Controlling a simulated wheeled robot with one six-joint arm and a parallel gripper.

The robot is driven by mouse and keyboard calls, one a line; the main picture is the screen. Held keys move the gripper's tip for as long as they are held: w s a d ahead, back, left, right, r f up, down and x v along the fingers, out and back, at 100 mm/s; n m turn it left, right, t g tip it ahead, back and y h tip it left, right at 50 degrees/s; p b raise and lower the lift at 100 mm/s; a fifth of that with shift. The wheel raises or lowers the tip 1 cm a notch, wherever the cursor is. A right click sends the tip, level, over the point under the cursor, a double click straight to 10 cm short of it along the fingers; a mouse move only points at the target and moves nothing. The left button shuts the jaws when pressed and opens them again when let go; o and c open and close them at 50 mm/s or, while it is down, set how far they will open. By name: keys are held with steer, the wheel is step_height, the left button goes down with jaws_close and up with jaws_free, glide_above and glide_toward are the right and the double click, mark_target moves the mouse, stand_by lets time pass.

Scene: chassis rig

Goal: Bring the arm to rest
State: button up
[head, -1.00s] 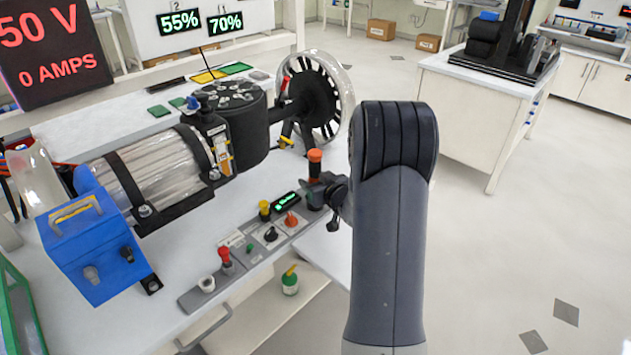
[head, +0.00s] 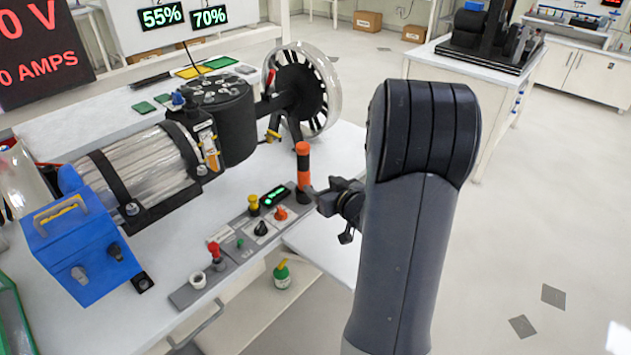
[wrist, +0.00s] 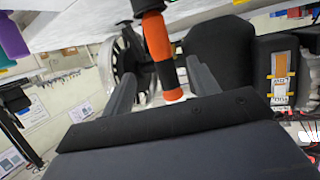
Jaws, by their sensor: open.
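My gripper (head: 316,196) is at the end of my grey arm, above the front right part of the white workbench. In the wrist view my gripper (wrist: 162,76) has its two grey fingers apart. An upright orange and black handle (head: 303,165) stands just beyond the fingertips in the head view. In the wrist view the handle (wrist: 157,45) shows in the gap between the fingers, and neither finger is seen closed on it. I cannot tell how far it is from the fingertips. Its foot is partly hidden by the gripper.
A control panel (head: 240,240) with knobs lies along the bench's front edge. A black-spoked wheel (head: 297,90), a motor assembly (head: 222,120) and a blue box (head: 80,245) stand behind and left. Open floor (head: 530,230) lies to the right.

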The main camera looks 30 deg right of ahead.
mark_target(307, 173)
steer(key=shift+s, duration=0.25)
steer(key=x, duration=1.1)
steer(key=shift+r, duration=0.1)
steer(key=shift+r+p, duration=0.45)
steer(key=shift+r, duration=0.05)
steer(key=shift+f, duration=0.1)
